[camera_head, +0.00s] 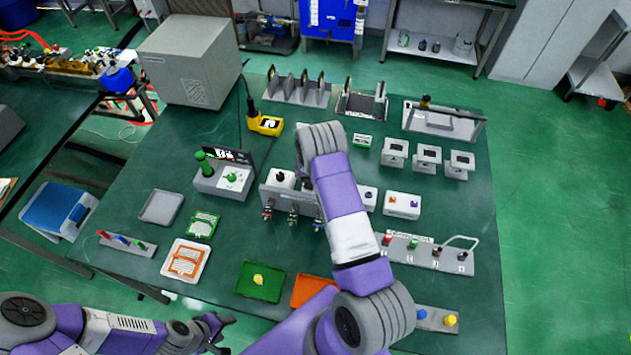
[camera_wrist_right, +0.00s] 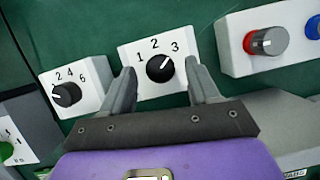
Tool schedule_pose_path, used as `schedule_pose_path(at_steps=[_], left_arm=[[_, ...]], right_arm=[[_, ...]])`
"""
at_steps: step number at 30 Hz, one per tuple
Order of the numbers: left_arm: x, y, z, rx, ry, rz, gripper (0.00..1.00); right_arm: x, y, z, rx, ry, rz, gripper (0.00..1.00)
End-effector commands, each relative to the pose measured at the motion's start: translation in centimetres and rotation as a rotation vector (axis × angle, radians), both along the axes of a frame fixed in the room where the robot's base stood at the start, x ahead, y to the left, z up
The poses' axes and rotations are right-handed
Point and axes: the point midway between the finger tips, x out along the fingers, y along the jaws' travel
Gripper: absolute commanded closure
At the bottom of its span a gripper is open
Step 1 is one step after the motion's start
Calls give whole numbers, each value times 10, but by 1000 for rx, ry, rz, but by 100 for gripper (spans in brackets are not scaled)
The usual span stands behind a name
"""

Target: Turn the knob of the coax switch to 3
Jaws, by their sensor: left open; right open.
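The coax switch shows in the right wrist view as a white box (camera_wrist_right: 141,58) marked 1, 2 and 3, with a round black knob (camera_wrist_right: 160,69). The knob's white pointer line leans to the upper right, on the side of the 3. My right gripper (camera_wrist_right: 160,70) is open, with one finger on each side of the knob. I cannot tell whether the fingers touch it. My left gripper (camera_head: 222,331) is open and empty at the lower left, away from the switch.
In the wrist view a white box (camera_wrist_right: 87,90) marked 2, 4, 6 stands close left, and a box with red and blue knobs (camera_wrist_right: 237,58) close right. A grey bracket with connectors (camera_head: 270,198) lies near my right arm. Trays (camera_head: 243,289) stand nearer the front.

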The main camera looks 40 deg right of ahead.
Motion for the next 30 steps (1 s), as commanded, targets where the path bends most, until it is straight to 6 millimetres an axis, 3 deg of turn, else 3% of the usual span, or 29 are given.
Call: schedule_pose_path(at_steps=[12,24,30], left_arm=[[0,0,-2,0,0,0,47],[0,0,-2,0,0,0,47],[0,0,-2,0,0,0,47]], right_arm=[[-12,19,57,-1,-3,-1,40],[-14,21,62,0,-1,-2,40],[-12,17,51,-1,1,-3,40]])
